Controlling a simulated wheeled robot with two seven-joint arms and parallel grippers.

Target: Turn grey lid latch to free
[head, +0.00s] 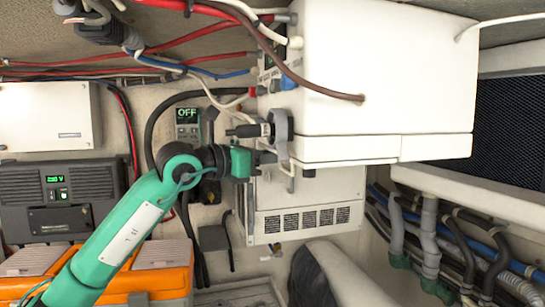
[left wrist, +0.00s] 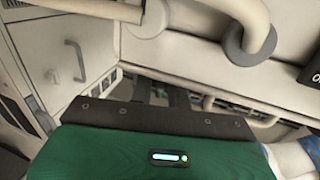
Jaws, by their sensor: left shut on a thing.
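The grey lid latch (head: 282,126) sits on the left end of the large white box (head: 375,75), near its lower edge, in the head view. My left gripper (head: 266,157), on the green arm, is at the lower part of the latch and shut on it. The fingertips and the exact grip are hard to make out. In the left wrist view, my dark gripper fingers (left wrist: 178,97) reach toward the white housing, and what lies between them is mostly hidden. My right gripper is in neither view.
Red, brown and blue cables (head: 195,40) run close above my left gripper. A white vented unit (head: 305,215) is below. Orange cases (head: 165,270) stand at lower left, and hoses (head: 430,235) at right.

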